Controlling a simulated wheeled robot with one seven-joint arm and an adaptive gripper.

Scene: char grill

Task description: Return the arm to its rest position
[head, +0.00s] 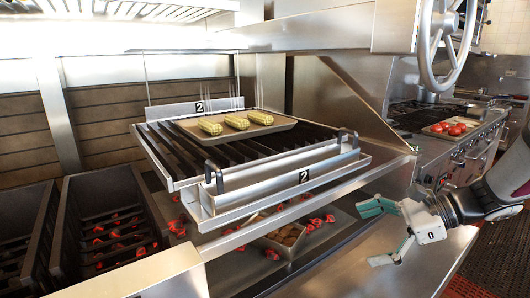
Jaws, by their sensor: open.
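My gripper (378,234) is at the lower right of the head view, at the end of my arm, which comes in from the right edge. Its teal fingers are spread apart with nothing between them. It is in front of the steel front ledge of the grill (300,165), to the right of the grate and apart from the food. Part of my arm is cut off by the picture's right edge.
A tray (283,123) with several corn cobs (236,121) lies on the grate. Glowing coals (312,224) lie below. A handwheel (446,40) hangs at upper right. A stove (470,150) behind my arm bears a tray of tomatoes (450,128).

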